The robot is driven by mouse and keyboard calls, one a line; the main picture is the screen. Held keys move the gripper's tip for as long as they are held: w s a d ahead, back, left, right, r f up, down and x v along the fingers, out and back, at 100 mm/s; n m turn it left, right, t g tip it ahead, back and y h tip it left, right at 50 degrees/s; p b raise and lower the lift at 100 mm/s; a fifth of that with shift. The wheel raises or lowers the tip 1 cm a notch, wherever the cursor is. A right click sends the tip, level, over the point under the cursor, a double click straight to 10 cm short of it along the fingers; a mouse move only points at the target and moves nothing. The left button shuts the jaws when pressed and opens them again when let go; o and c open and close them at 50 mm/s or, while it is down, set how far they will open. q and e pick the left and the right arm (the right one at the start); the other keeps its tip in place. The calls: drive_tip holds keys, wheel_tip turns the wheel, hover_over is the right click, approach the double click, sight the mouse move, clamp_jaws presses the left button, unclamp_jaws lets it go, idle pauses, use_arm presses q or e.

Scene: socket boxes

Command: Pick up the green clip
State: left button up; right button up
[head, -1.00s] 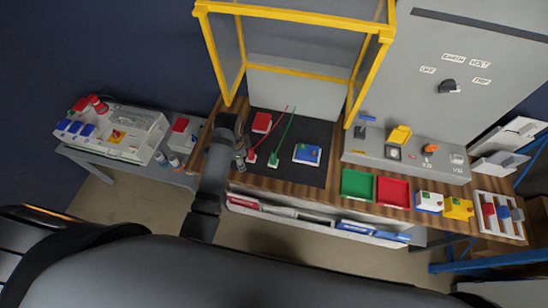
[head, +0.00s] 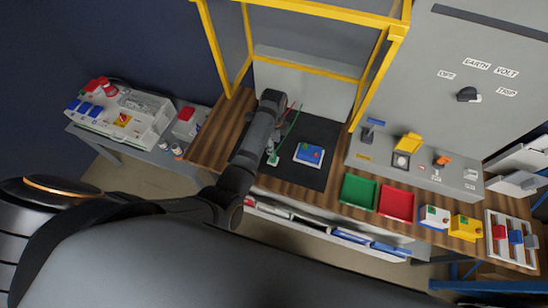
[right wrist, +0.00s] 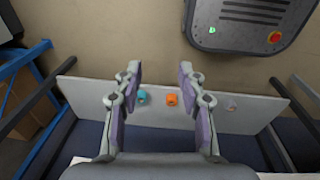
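The green clip (head: 273,160), with a thin green lead running up and right, stands on the black mat (head: 312,131) on the wooden bench. My left arm reaches over the mat from the left. Its gripper (head: 270,149) is low, right beside the green clip, and mostly hidden by the arm. I cannot tell whether its fingers are open or touching the clip. In the right wrist view my right gripper (right wrist: 160,72) is open and empty, pointing toward the floor, away from the bench top.
A blue device (head: 309,154) sits right of the clip. Green (head: 358,191) and red (head: 396,203) trays are further right. A yellow frame (head: 375,75) rises behind the mat. A grey panel with a black knob (head: 468,94) stands at the right.

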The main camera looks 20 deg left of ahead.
use_arm(q)
drive_tip(key=shift+s+f+b, duration=0.15)
drive_tip(key=shift+f+b, duration=0.4)
drive_tip(key=shift+b, duration=0.1)
drive_tip(key=shift+s+f+b, duration=0.15)
drive_tip(key=shift+f+b, duration=0.4)
drive_tip(key=shift+b, duration=0.05)
wheel_tip(320, 180, down, 3)
drive_tip(key=b, duration=0.4)
drive_tip(key=shift+s+a, duration=0.1)
drive_tip(key=shift+s, duration=0.05)
drive_tip(key=shift+b, duration=0.3)
drive_tip(key=shift+r, duration=0.1)
drive_tip(key=c, duration=0.9)
clamp_jaws()
use_arm(e)
wheel_tip(320, 180, down, 7)
drive_tip(key=w, duration=0.1)
drive_tip(key=shift+d+r, duration=0.15)
drive_tip(key=shift+d, duration=0.1)
